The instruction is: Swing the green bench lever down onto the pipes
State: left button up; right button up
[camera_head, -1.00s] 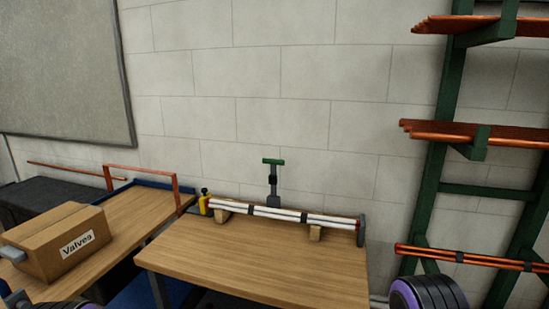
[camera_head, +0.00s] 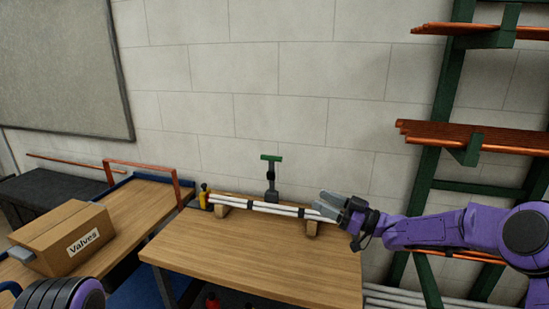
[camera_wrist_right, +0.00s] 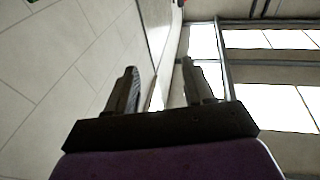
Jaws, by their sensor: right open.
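The green bench lever (camera_head: 271,158) stands upright at the back of the wooden bench, its green handle at the top of a dark post. White pipes (camera_head: 255,206) with dark bands lie across wooden blocks (camera_head: 223,210) just in front of the lever's base. My right gripper (camera_head: 330,203) is over the right end of the pipes in the head view, to the right of the lever and apart from it. It is open, with nothing between its two fingers (camera_wrist_right: 160,85) in the right wrist view. My left gripper is not in view.
The wooden bench top (camera_head: 250,255) is clear in front of the pipes. A cardboard box marked Valves (camera_head: 62,238) sits on the left bench. A green rack (camera_head: 432,200) with copper pipes stands at the right.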

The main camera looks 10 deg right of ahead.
aim_at(270, 173)
jog(key=i, duration=1.5)
